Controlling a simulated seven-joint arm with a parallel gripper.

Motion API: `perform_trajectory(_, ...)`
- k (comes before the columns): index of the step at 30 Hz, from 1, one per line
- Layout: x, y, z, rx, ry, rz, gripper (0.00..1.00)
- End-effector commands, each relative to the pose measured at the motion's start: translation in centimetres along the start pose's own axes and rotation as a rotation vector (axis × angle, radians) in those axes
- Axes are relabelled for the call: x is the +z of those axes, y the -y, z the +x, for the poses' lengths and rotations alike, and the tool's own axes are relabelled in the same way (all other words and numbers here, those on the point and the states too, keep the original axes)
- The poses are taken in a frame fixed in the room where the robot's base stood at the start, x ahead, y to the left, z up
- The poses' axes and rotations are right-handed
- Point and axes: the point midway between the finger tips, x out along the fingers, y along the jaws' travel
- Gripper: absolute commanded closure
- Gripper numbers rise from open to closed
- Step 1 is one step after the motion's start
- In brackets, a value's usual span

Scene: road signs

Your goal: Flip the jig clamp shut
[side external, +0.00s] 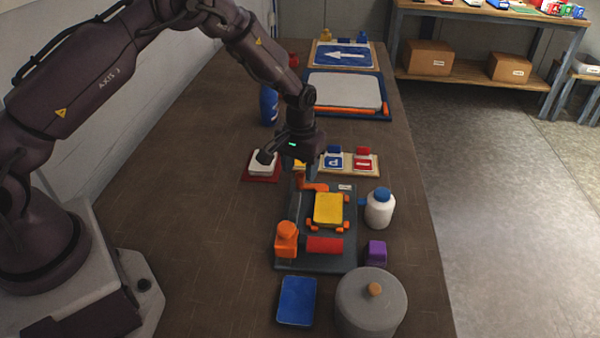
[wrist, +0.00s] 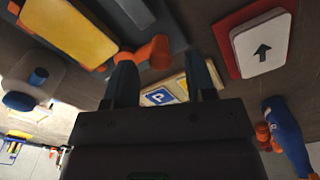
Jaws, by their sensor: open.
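The jig (side external: 345,256) is a dark grey base with a yellow plate (side external: 328,209) lying on it between small orange blocks. An orange clamp arm (side external: 314,187) lies at the jig's far end, beside the plate, not across it. The orange arm, with a rounded end (wrist: 155,52), also shows in the wrist view, as does the yellow plate (wrist: 68,28). My gripper (side external: 312,174) is above the jig's far end, close to the orange arm. In the wrist view its two fingers (wrist: 163,78) are apart with nothing between them. The exact gap to the arm is hard to tell.
An orange knobbed block (side external: 287,240) and a red cylinder (side external: 325,245) are at the jig's near end. A white bottle (side external: 379,210), purple block (side external: 376,252) and grey lidded pot (side external: 370,305) stand right. A sign rack (side external: 347,169) stands behind.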

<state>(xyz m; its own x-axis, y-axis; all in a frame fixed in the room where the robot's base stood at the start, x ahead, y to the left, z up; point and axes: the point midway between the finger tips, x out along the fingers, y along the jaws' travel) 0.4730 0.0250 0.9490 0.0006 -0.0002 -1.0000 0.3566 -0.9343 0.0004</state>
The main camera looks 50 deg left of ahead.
Motion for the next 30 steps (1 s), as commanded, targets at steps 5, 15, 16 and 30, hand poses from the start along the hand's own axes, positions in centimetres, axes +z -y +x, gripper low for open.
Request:
perform_trajectory(5, -0.1, 0.0, -4.2, 0.001, -0.005, 0.0, 0.5)
perform_trajectory(15, 0.0, 0.0, -10.0, 0.0, -0.001, 0.001, 0.5)
perform_trajectory(16, 0.0, 0.0, -10.2, 0.0, -0.001, 0.001, 0.5)
perform_trajectory(30, 0.0, 0.0, -10.8, -0.001, 0.0, 0.014, 0.5)
